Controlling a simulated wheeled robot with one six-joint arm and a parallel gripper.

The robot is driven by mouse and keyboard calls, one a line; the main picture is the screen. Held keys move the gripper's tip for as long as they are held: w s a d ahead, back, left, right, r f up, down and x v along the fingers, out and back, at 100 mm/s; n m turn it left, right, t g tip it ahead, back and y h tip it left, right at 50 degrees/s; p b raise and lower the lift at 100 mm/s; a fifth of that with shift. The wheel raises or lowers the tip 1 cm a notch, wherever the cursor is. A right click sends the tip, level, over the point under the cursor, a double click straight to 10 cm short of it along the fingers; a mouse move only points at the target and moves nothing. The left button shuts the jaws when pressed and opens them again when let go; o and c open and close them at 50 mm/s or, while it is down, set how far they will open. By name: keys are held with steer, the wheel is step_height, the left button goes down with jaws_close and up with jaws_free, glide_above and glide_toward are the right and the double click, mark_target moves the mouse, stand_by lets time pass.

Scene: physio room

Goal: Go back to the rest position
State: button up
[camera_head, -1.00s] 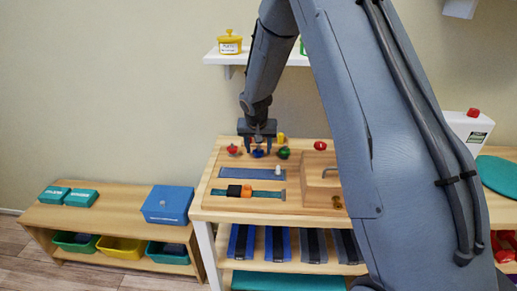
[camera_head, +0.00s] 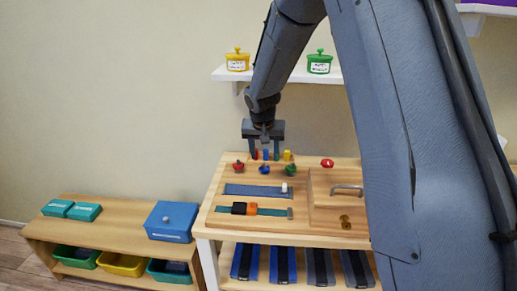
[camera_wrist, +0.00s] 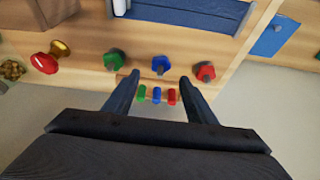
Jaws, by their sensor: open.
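My gripper (camera_head: 264,157) is open and empty, pointing down above the back edge of a wooden activity board (camera_head: 209,218). Small upright pegs stand at the back edge, including a blue one (camera_wrist: 157,95) and a red one (camera_wrist: 171,96). I cannot tell the exact height of the fingers above them.
A wall shelf (camera_head: 222,73) with a yellow jar (camera_head: 237,60) and a green jar (camera_head: 319,63) is behind my arm. A low bench (camera_head: 110,215) with a blue box (camera_head: 171,221) stands left. The board carries a metal handle (camera_head: 346,188) and a red button (camera_head: 327,163).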

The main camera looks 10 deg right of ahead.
steer(key=s+n+g+y, duration=0.1)
steer(key=s+n+g, duration=0.2)
steer(key=s, duration=2.9)
steer(key=shift+s+d+n, duration=0.2)
steer(key=shift+s+n, duration=0.05)
steer(key=shift+n, duration=0.15)
